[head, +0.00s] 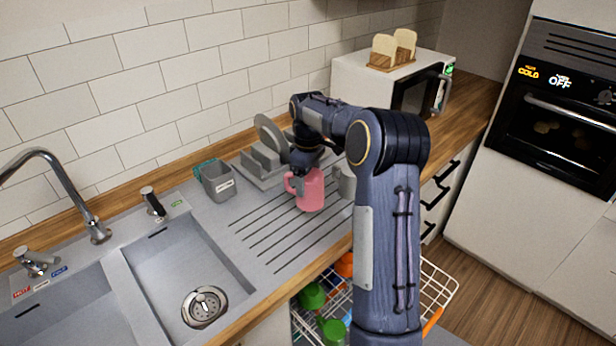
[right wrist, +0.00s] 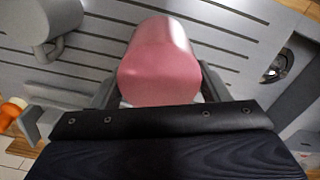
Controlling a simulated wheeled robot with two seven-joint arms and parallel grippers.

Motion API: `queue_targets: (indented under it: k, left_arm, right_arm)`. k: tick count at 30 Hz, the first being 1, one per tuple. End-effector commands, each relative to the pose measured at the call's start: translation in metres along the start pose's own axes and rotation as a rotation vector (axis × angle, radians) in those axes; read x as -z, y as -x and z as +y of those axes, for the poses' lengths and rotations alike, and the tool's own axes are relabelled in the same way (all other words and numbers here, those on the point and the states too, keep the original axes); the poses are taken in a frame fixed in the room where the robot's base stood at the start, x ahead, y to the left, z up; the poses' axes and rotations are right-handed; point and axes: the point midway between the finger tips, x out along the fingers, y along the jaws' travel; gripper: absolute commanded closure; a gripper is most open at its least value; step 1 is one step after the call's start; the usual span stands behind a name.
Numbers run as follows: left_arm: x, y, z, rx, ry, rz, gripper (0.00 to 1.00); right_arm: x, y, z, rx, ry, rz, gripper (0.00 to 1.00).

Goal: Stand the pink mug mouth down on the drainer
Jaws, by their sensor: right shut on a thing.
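The pink mug (head: 311,192) is over the ribbed drainer (head: 262,240), about upright, with its handle on the left in the head view. My right gripper (head: 304,160) comes down on it from above and is shut on it. In the right wrist view the pink mug (right wrist: 158,62) sits between the fingers (right wrist: 160,95), and a smooth closed pink face is turned to the camera. Its mouth is hidden, on the far side. I cannot tell whether it touches the drainer. My left gripper is out of view.
A grey mug (head: 345,180) stands close by on the right, also in the right wrist view (right wrist: 48,22). A dish rack (head: 262,165) and a grey caddy (head: 218,183) are behind. The sink (head: 185,270) lies left; an open dishwasher rack (head: 440,290) is below. The drainer's front left is clear.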

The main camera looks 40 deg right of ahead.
Motion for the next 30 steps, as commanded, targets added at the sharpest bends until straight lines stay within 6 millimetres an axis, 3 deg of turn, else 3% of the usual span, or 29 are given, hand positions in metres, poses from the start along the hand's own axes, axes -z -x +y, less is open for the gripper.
queue_targets:
  k: [1,7,15,30]
  left_arm:
    - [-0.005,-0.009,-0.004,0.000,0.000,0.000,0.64]
    - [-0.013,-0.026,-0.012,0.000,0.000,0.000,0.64]
    - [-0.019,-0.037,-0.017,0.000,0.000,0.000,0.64]
    - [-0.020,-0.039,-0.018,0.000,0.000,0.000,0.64]
  right_arm:
    - [0.000,-0.012,0.000,-0.001,-0.001,0.001,0.63]
    - [0.000,-0.036,0.000,-0.001,-0.001,0.001,0.63]
    - [0.000,-0.063,0.000,0.000,-0.001,0.000,0.63]
    - [0.000,-0.070,0.000,-0.001,-0.001,0.001,0.63]
